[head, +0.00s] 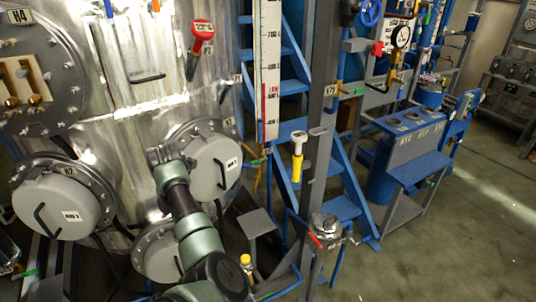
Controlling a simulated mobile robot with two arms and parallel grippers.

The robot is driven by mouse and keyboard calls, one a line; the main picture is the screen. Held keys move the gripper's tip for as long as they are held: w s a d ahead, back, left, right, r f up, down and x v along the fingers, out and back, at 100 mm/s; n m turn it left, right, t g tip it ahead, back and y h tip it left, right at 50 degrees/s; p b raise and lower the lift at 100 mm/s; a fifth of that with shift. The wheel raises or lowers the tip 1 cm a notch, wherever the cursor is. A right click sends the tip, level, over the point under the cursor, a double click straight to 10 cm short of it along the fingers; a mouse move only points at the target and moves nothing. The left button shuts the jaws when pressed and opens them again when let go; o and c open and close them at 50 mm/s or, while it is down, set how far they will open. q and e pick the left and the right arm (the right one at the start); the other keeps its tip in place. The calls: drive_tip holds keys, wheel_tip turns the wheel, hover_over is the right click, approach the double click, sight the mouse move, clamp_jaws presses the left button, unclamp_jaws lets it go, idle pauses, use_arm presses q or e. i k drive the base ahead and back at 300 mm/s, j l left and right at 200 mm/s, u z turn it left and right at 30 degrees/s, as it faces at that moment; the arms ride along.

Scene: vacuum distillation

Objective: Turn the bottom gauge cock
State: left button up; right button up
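A tall level gauge (268,75) with a white scale and a red column stands right of the steel vessel. Below its lower end is a small cock with a green lever (254,162), which looks like the bottom gauge cock. It is small in the picture and its exact angle is hard to read. My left arm rises from the bottom edge. Its gripper (163,154) is in front of the vessel, left of the cock and apart from it in the picture. Its finger opening cannot be made out. My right gripper is not in view.
Round hatches (213,167) with handles stick out of the vessel around my arm. A blue stair (345,208) and a grey post (319,130) stand right of the gauge. A yellow-handled device (298,160) hangs near the post. The floor at right is clear.

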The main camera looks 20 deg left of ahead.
sight(257, 160)
drive_tip(key=i+j+z, duration=0.55)
drive_tip(key=j+z, duration=0.25)
drive_tip(key=i+j, duration=0.35)
drive_tip(key=j, duration=0.3)
